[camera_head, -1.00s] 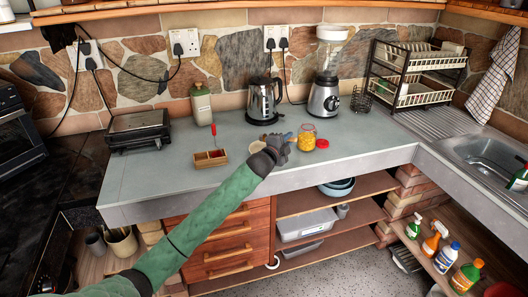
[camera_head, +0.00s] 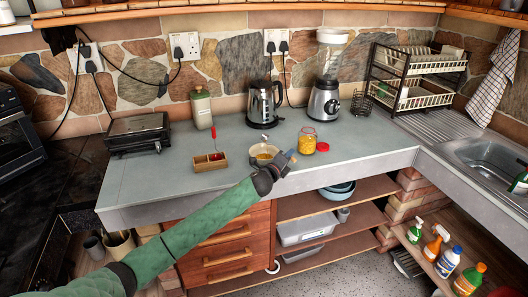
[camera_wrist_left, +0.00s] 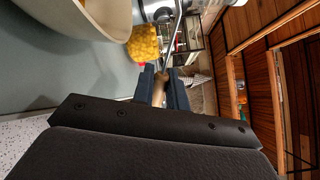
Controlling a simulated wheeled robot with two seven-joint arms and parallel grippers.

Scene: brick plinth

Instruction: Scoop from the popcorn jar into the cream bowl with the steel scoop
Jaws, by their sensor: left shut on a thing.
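The cream bowl (camera_head: 254,158) sits near the counter's front edge, with yellow popcorn showing inside. The popcorn jar (camera_head: 308,141), clear with yellow contents, stands to its right and also shows in the left wrist view (camera_wrist_left: 143,43). The bowl's pale side (camera_wrist_left: 108,14) fills that view's upper left. My left gripper (camera_head: 287,158) is just right of the bowl, in front of the jar. It is shut on the brown handle of the steel scoop (camera_wrist_left: 158,93), whose metal stem runs up the wrist view. I cannot tell what the scoop holds. My right gripper is out of view.
A red lid (camera_head: 323,147) lies beside the jar. A wooden divided box (camera_head: 197,168) sits left of the bowl. The counter's left front is clear.

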